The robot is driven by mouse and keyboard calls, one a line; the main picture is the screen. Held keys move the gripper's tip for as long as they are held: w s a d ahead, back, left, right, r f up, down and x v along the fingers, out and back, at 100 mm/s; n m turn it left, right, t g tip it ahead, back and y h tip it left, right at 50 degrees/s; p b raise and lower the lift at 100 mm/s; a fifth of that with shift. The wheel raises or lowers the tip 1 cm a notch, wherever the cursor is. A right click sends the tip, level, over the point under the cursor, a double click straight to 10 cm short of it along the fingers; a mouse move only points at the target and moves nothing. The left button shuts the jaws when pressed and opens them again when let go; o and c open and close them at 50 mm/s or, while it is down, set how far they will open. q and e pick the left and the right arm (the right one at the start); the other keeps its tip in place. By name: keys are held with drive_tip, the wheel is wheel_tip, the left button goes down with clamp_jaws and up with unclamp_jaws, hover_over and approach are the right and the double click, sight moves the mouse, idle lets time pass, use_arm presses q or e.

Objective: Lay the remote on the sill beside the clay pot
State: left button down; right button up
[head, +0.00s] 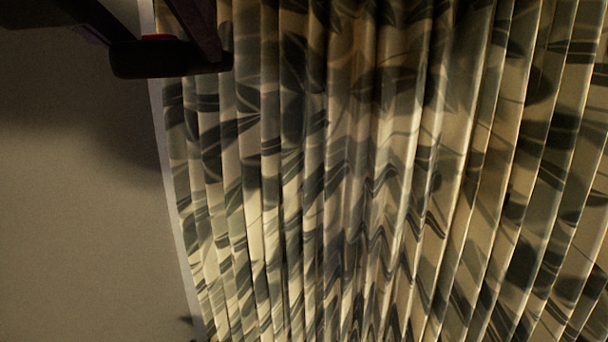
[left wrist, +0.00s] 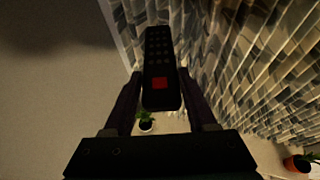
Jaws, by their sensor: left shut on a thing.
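In the left wrist view my left gripper (left wrist: 160,92) is shut on the remote (left wrist: 158,62), a long black bar with rows of small buttons and a red square near its lower end. A reddish clay pot (left wrist: 297,164) with a green plant is at the lower right of that view, apart from the remote. It stands by a pale surface (left wrist: 255,152); I cannot tell if this is the sill. In the head view my left gripper (head: 170,58) is a dark shape at the upper left with a red patch. The clay pot is not in the head view. My right gripper is not in view.
A pleated, leaf-patterned curtain (head: 340,170) fills most of the head view. A plain grey wall (head: 75,200) is at the left.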

use_arm(q)
drive_tip(key=shift+s+d+m+h, duration=0.15)
drive_tip(key=shift+d+h, duration=0.05)
drive_tip(key=shift+d, duration=0.35)
drive_tip(key=shift+s+d+m+h, duration=0.15)
drive_tip(key=shift+d+h, duration=0.05)
drive_tip(key=shift+d, duration=0.3)
